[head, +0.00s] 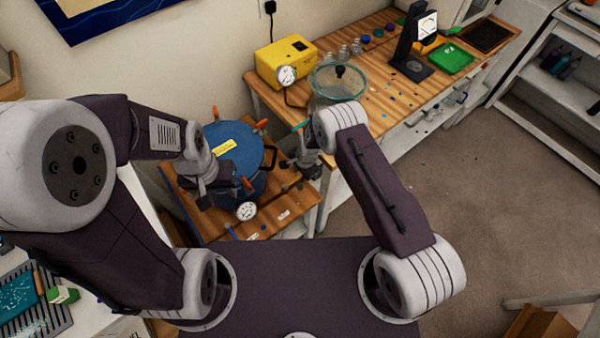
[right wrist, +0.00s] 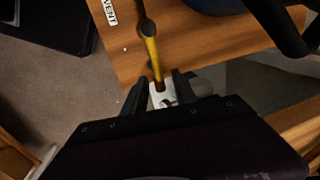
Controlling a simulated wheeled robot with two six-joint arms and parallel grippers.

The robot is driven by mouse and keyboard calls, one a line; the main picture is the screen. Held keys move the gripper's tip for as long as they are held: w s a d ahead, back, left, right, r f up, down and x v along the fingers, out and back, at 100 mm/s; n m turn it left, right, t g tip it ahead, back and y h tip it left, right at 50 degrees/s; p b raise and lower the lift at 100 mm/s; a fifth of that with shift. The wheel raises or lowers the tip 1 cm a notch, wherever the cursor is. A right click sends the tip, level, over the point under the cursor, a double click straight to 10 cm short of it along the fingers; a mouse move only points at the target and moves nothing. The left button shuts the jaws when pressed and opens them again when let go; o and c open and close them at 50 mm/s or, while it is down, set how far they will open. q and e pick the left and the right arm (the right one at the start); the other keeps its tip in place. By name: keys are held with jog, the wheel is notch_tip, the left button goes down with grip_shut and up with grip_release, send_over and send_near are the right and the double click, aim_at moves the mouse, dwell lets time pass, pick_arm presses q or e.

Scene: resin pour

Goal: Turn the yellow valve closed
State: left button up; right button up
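The yellow valve handle (right wrist: 152,58) is a thin bar with a dark round pivot at its far end in the right wrist view. My right gripper (right wrist: 160,92) is open, its two dark fingers apart with the near end of the handle between them. I see no clear contact between finger and handle. In the head view my right gripper (head: 300,168) is beside the blue pot (head: 236,146), and the valve is too small to make out there. My left gripper (head: 218,187) is over the pot's left front side; its fingers are too dark to read.
The pot stands on a low wooden stand (head: 215,229) and has orange-handled clamps and a gauge (head: 246,211). A workbench (head: 385,105) behind holds a yellow pump (head: 286,62) and a glass bowl (head: 337,83). The floor at right is open.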

jog(key=shift+a+f, duration=0.1)
jog(key=shift+f, duration=0.4)
jog(key=shift+w+f, duration=0.1)
grip_shut()
dwell(1.0)
